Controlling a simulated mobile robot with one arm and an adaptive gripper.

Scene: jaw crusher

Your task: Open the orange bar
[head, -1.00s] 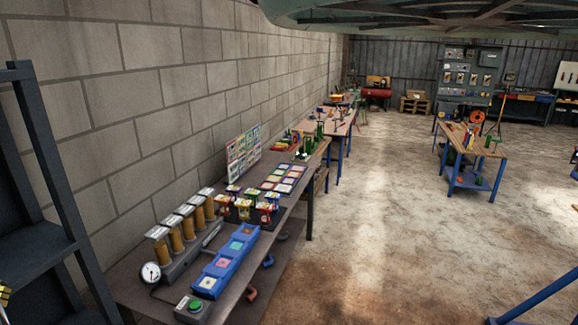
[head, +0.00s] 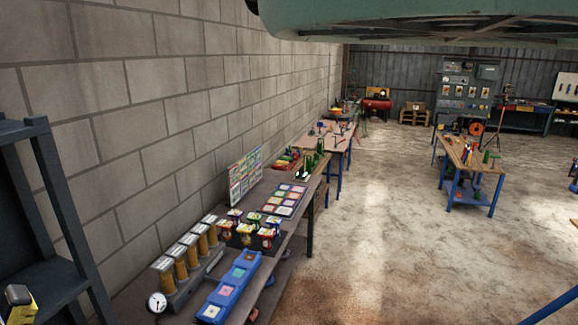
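I cannot make out a bar that is clearly the orange bar. The nearest match in colour is a row of upright amber cylinders (head: 181,270) with pale tops, on a grey block on the long bench along the left wall. My gripper is not in view, so its state and its place relative to the bench are hidden.
The long bench (head: 288,229) holds a blue tray (head: 232,286), a gauge (head: 156,302) and a card board (head: 245,175). A dark shelf frame (head: 62,215) with a yellow-black object (head: 20,305) stands left. A wooden-topped table (head: 469,156) stands right. The middle floor (head: 385,220) is clear.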

